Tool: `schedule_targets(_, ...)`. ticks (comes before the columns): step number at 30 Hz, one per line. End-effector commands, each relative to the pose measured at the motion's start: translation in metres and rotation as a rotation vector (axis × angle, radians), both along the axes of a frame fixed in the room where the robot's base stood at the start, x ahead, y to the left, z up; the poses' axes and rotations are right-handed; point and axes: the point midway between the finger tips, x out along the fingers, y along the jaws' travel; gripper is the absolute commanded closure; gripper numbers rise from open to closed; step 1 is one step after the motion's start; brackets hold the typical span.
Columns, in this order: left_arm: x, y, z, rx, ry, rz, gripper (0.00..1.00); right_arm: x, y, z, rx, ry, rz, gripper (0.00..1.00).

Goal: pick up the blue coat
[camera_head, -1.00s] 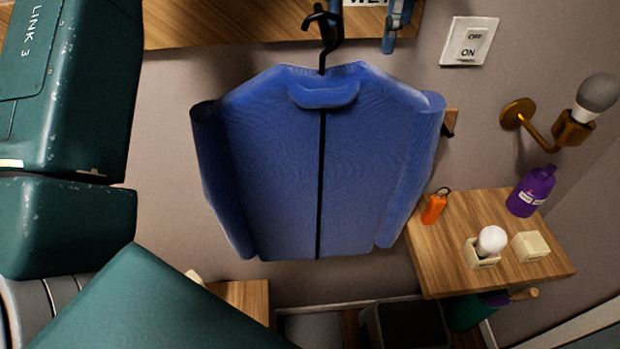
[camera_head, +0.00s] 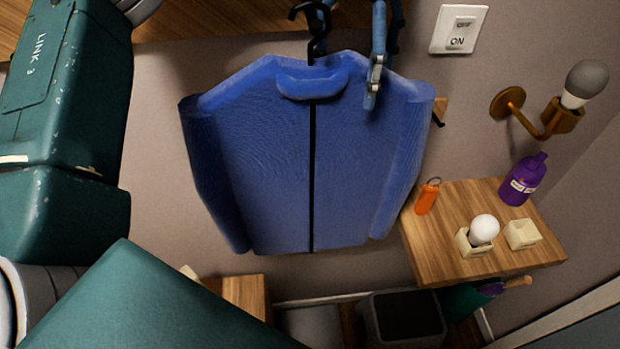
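The blue coat (camera_head: 262,165) hangs upright against the wall, with a raised collar and a dark line down its front. It hangs from a black hanger hook (camera_head: 318,28) at the top of the view. A blue gripper with grey joints (camera_head: 378,55) comes down from the top edge, right of the hook. It looks like my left gripper, though its link to the arm is out of view. One finger overlaps the coat's right shoulder in the picture; contact and finger gap are unclear. My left arm fills the left side. My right gripper is not in view.
A wooden shelf (camera_head: 440,245) at right holds an orange tag (camera_head: 427,197), a purple bottle (camera_head: 523,180), a white bulb in a holder (camera_head: 483,230) and an empty holder (camera_head: 521,235). A wall lamp (camera_head: 560,115) juts out above. A dark bin (camera_head: 405,318) stands below.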

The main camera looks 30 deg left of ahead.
Motion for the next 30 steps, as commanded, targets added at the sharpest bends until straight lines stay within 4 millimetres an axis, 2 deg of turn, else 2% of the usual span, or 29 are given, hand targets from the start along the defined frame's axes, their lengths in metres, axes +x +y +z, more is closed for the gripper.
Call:
schedule_targets(1, 0.000, 0.000, 0.000, 0.000, 0.000, 0.000, 0.24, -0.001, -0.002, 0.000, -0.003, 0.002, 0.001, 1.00)
schedule_targets(2, 0.000, 0.000, 0.000, 0.000, 0.000, -0.001, 0.30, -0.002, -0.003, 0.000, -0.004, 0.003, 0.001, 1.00)
schedule_targets(12, 0.000, 0.000, 0.001, 0.000, 0.000, -0.001, 0.96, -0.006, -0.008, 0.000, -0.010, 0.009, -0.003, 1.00)
schedule_targets(22, 0.000, 0.000, 0.003, 0.000, -0.001, -0.001, 0.96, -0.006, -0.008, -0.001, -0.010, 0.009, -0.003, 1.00)
schedule_targets(30, 0.000, 0.000, 0.016, -0.001, -0.001, -0.001, 0.96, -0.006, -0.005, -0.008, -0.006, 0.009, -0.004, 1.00)
